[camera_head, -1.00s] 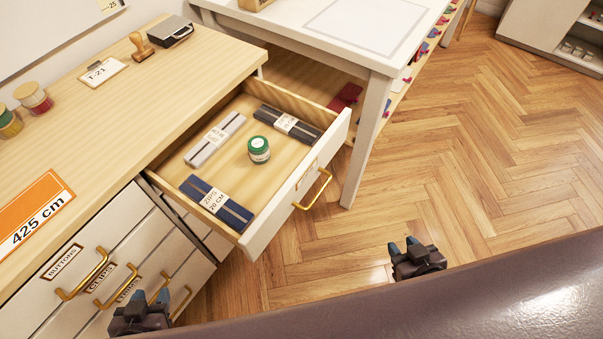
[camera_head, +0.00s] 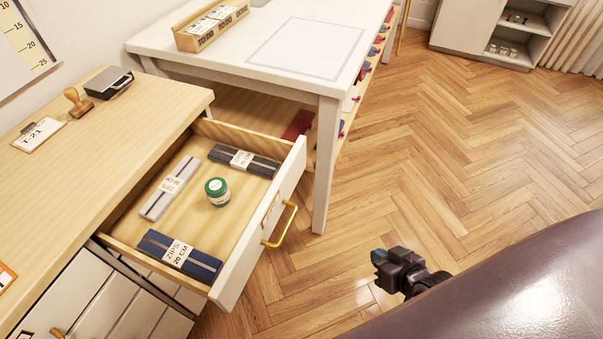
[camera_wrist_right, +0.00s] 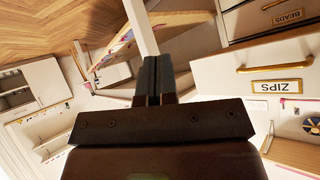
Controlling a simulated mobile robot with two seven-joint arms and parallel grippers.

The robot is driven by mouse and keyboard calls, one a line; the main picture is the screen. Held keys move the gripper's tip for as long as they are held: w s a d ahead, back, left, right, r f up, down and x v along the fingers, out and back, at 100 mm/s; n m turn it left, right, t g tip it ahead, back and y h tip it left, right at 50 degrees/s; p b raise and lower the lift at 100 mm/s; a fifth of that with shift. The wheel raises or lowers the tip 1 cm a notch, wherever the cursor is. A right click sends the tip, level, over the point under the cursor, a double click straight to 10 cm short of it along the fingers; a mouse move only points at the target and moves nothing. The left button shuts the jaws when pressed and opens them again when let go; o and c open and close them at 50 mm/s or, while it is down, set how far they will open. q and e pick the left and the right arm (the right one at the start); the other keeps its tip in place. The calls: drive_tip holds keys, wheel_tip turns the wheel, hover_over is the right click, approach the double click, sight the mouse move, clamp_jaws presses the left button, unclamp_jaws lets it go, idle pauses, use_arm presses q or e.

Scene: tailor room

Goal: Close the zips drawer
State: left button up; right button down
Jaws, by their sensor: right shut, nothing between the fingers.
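The zips drawer (camera_head: 247,249) is pulled out of the wooden-topped cabinet, with a white front and a brass handle (camera_head: 280,224). Inside lie a blue zip pack (camera_head: 190,259), a grey zip pack (camera_head: 165,195), a dark zip pack (camera_head: 255,163) and a green-lidded jar (camera_head: 217,191). In the right wrist view the ZIPS label (camera_wrist_right: 284,87) shows on the drawer front, to the right of my gripper. My right gripper (camera_head: 377,263) is shut and empty, in front of the drawer and apart from its handle. My left gripper is out of view.
A white table (camera_head: 238,50) stands beyond the drawer, its leg (camera_head: 325,170) close to the drawer front's far end. A stamp (camera_head: 77,103) and a T-21 card (camera_head: 39,135) lie on the cabinet top. The wooden floor (camera_head: 470,140) at right is clear.

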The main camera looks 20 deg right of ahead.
drive_tip(key=w+d+f+m+y+b, duration=0.1)
drive_tip(key=w+f+m+y+b, duration=0.1)
drive_tip(key=w+m, duration=0.15)
drive_tip(key=m+t+y+b, duration=0.3)
drive_tip(key=m+y+b, duration=0.25)
drive_tip(key=y, duration=0.35)
approach(303, 162)
drive_tip(key=shift+n, duration=0.5)
drive_tip(key=b+x, duration=0.1)
drive_tip(key=x, duration=0.5)
drive_tip(key=shift+a+r, duration=0.1)
drive_tip(key=shift+a, duration=0.05)
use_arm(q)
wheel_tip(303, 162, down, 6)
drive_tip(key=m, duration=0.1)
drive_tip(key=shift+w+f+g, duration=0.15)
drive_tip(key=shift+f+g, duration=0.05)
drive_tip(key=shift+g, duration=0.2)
use_arm(e)
drive_tip(key=shift+w+a, duration=0.45)
drive_tip(key=shift+w, duration=0.05)
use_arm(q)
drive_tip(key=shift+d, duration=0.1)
